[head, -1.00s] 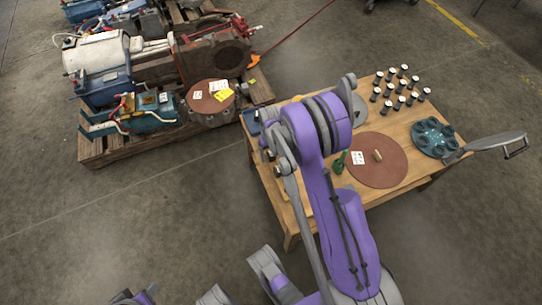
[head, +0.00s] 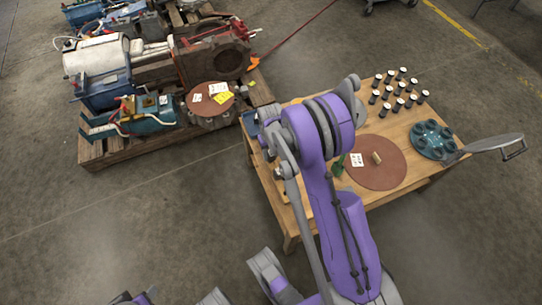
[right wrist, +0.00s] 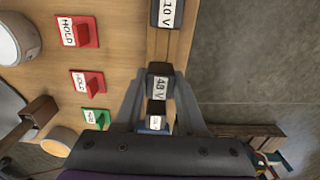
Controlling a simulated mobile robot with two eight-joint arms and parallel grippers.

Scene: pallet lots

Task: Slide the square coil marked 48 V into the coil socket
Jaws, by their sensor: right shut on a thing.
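The square black coil marked 48 V (right wrist: 160,84) shows in the right wrist view, with its white label toward the camera. My right gripper (right wrist: 159,98) has one finger on either side of it and is shut on it. A smaller dark block with a white label (right wrist: 156,114) and a blue part (right wrist: 153,127) show below the coil, closer to the wrist. In the head view my own purple arm hides the right fingertips and the coil. I cannot pick out the coil socket for sure. My left gripper is not in view.
A coil marked 110 V (right wrist: 165,14) stands beyond the held one. Red HOLD tags (right wrist: 79,32) and a green tag (right wrist: 95,116) lie on the wooden table (head: 430,176). A loaded pallet (head: 104,158) stands left of the table, with bare floor between.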

